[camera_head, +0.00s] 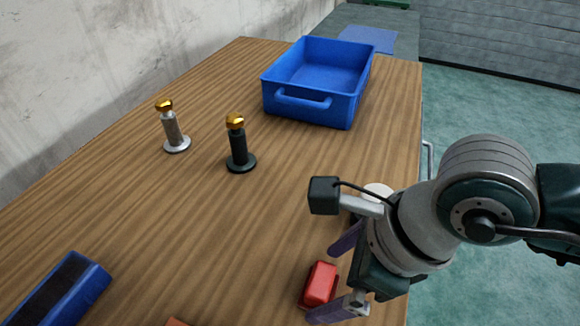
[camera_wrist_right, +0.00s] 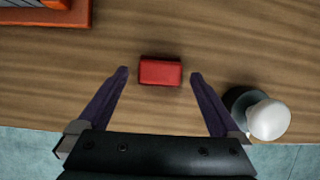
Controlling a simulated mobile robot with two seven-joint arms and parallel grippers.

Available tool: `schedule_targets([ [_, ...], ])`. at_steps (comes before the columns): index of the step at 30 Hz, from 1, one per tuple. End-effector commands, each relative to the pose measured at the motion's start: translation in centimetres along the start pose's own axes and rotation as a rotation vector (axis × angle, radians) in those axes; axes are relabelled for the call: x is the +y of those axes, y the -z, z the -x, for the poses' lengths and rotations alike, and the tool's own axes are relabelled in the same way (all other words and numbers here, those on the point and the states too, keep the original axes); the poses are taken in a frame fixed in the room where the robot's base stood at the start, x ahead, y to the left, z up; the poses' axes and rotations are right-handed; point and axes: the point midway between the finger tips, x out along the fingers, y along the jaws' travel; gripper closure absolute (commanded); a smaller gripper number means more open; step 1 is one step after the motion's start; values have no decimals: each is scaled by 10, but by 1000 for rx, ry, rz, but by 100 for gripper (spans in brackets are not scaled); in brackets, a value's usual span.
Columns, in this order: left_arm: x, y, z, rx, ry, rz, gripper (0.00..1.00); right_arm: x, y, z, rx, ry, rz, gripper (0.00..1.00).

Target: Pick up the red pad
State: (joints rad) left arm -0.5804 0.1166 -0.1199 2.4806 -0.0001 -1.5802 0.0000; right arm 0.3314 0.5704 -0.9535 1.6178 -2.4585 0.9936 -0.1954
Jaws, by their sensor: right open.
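The red pad (camera_head: 320,284) is a small red block lying on the wooden table near its right edge. It also shows in the right wrist view (camera_wrist_right: 160,72), just beyond the fingertips and centred between them. My right gripper (camera_head: 338,277) is open, with its two purple fingers spread to either side of the pad in the head view. In the right wrist view my right gripper (camera_wrist_right: 159,73) is empty, with a gap between each finger and the pad. My left gripper is not in view.
A blue bin (camera_head: 308,101) stands at the back. A silver post (camera_head: 173,133) and a black post (camera_head: 239,150), both gold-topped, stand mid-table. A blue block (camera_head: 62,290) lies front left. A white-topped object (camera_wrist_right: 268,119) stands close beside the right finger. An orange-red object (camera_wrist_right: 45,15) lies upper left.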

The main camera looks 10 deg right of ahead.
Motion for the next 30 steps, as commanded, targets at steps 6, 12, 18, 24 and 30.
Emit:
schedule_targets([
  [6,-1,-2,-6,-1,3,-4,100,0,0,-26,0,-1,0,0],
  [12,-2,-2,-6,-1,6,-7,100,0,0,-26,-1,0,1,0],
  [18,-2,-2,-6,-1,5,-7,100,0,0,-26,-1,0,0,17],
  [24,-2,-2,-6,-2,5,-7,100,0,0,-26,-1,0,0,39],
  [30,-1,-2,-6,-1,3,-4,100,0,0,-26,-1,-1,0,62],
])
